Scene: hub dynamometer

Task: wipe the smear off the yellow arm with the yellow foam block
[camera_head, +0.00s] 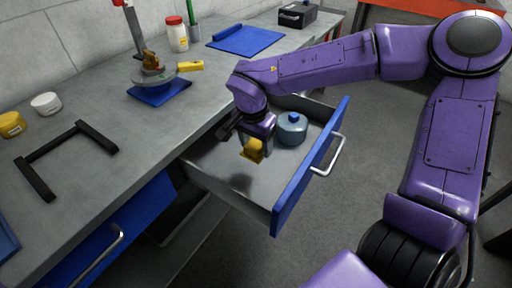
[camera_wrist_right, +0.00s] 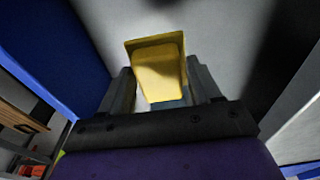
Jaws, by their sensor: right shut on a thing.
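My right gripper (camera_head: 255,143) is shut on the yellow foam block (camera_head: 252,151) and holds it over the open drawer. A shadow on the drawer floor suggests the block is off the floor. In the right wrist view the foam block (camera_wrist_right: 160,68) sits between the two dark fingers of the gripper (camera_wrist_right: 163,88). The yellow arm (camera_head: 190,66) sticks out to the right from a round metal device on the bench, well apart from my gripper. I cannot make out the smear on it at this size. My left gripper is not in view.
The open drawer (camera_head: 222,176) has a blue front and holds a grey-blue round pot (camera_head: 291,129) right of my gripper. The device (camera_head: 152,75) stands on a blue mat (camera_head: 160,93). A black frame handle (camera_head: 62,155), small jars and a white bottle (camera_head: 177,36) are on the bench.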

